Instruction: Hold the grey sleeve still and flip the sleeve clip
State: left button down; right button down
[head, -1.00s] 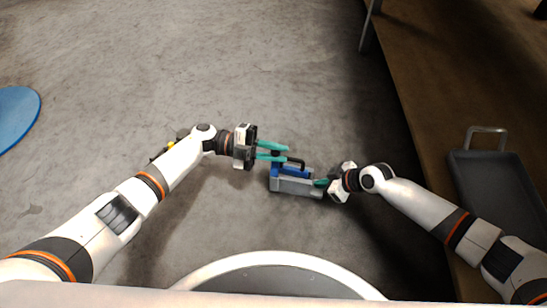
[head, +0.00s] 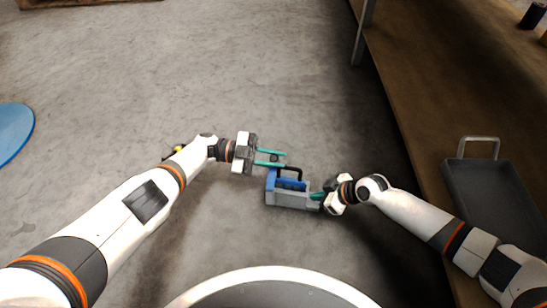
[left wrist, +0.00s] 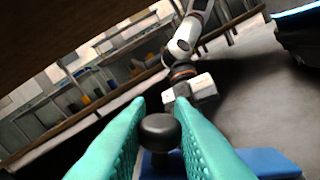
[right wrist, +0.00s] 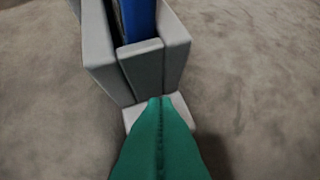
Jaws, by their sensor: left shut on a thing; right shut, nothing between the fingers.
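The grey sleeve (head: 292,201) lies on the floor in the middle of the head view. The blue sleeve clip (head: 285,183) sits in it, with a black handle (head: 292,169) above. My left gripper (head: 278,158) is shut on the handle; in the left wrist view the handle's round black end (left wrist: 160,131) shows between the teal fingers. My right gripper (head: 318,196) is shut with nothing between its fingers. In the right wrist view its closed tips (right wrist: 160,101) are at the pale foot on the end of the sleeve (right wrist: 108,55), seemingly touching it.
A brown bench or table (head: 420,100) runs along the right, with a dark tray (head: 490,190) with a metal handle on it. A blue disc (head: 12,132) is at the far left. The grey floor around the sleeve is mostly clear.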

dwell(0.3)
pick_arm(q)
jog(key=c, duration=1.3)
grip_release()
notch_tip(320, 180, up, 10)
jog(key=shift+r, duration=0.1)
